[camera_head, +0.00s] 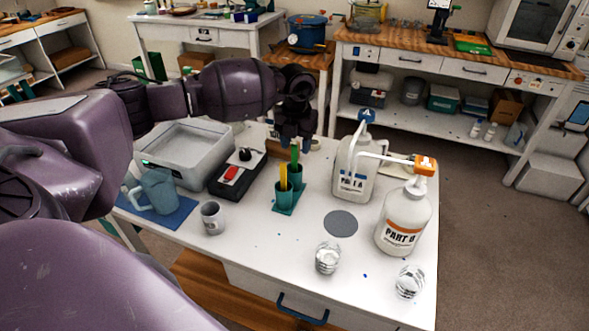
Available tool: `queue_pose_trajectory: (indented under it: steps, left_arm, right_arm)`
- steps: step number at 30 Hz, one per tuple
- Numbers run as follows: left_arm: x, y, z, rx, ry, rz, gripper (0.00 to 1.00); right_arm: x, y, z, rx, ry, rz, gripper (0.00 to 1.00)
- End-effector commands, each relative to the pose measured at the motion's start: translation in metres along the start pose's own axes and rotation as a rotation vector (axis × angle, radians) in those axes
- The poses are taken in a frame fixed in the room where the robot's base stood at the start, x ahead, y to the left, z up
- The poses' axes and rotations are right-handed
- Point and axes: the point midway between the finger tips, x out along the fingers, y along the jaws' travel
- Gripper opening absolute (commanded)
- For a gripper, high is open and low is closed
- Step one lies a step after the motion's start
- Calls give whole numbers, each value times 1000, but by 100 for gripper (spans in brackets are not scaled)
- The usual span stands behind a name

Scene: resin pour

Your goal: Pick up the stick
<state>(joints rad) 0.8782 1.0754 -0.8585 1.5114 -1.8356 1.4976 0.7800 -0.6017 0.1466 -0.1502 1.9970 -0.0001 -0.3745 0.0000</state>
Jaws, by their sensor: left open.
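Two sticks stand upright in a green two-cup holder (287,198) on the white table: a yellow stick (283,177) and a green stick (295,158). My left gripper (292,145) hangs with its fingers pointing down, just above and behind the sticks in the picture. It is open, and I see nothing held in it. Whether its fingers touch the green stick's top cannot be told. My right gripper is not in view.
White PART A jug (352,178) and PART B bottle (404,220) stand right of the holder. A flat grey disc (341,223) lies in front.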

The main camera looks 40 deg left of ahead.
Motion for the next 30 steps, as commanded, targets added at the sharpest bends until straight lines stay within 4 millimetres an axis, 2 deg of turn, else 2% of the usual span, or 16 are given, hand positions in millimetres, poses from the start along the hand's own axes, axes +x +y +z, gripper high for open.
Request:
queue_pose_trajectory:
  steps: [4, 9, 18, 27, 30]
  left_arm:
    - [19, 4, -1, -1, 3, 1, 48]
    - [42, 5, -1, -1, 3, 0, 48]
    - [46, 6, 0, -1, 1, 1, 46]
    - [46, 5, 0, -1, 1, 0, 0]
    - [46, 5, 0, -1, 1, 0, 0]
  right_arm:
    - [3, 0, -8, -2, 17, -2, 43]
    - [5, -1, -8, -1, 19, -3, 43]
    - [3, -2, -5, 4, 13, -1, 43]
    - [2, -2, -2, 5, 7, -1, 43]
    - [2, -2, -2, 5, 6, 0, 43]
